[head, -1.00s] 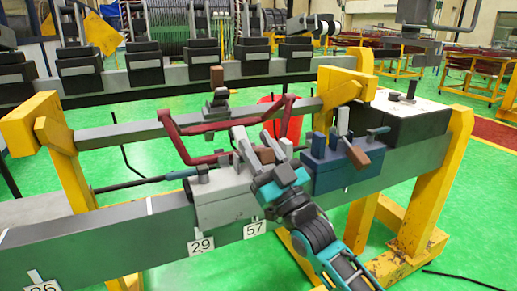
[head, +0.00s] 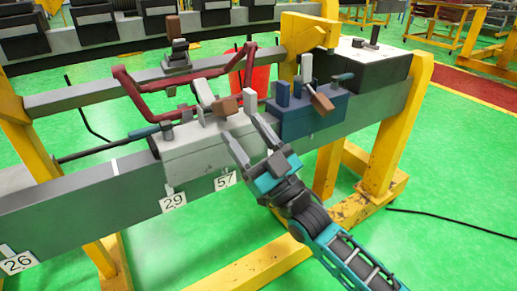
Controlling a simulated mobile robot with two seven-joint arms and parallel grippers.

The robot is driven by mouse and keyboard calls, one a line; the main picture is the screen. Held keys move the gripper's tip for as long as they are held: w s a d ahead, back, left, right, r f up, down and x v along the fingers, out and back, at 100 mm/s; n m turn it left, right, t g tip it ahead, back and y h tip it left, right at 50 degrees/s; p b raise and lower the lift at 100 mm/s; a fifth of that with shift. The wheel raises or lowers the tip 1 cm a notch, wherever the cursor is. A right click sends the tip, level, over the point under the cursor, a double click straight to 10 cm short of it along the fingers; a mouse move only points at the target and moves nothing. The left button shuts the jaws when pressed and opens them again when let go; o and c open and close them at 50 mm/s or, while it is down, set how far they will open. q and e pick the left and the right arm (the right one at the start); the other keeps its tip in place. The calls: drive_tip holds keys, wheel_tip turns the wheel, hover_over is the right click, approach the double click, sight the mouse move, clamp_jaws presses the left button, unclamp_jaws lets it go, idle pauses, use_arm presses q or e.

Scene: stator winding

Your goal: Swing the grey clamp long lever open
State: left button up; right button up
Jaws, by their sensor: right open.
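The grey clamp is a light grey block (head: 205,160) on the long grey beam. On its top stand a light upright plate (head: 205,92) and a lever with a brown end block (head: 225,107), near its right end. A teal-handled lever (head: 143,132) points left from its left end. I cannot tell which of these is the long lever. My right gripper (head: 245,131) is open, its two fingers pointing up-left at the clamp's right front edge, below the brown block. Nothing shows between the fingers; whether they touch the clamp is unclear. My left gripper is not in view.
A blue clamp (head: 300,118) with its own brown-ended lever (head: 321,102) stands just right on the beam (head: 75,205). A dark red bent frame (head: 150,107) rises behind the grey clamp. Yellow posts (head: 385,140) hold the beam. The green floor in front is mostly clear.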

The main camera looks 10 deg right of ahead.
drive_tip(key=v, duration=0.4)
drive_tip(key=shift+d, duration=0.1)
drive_tip(key=shift+c, duration=0.4)
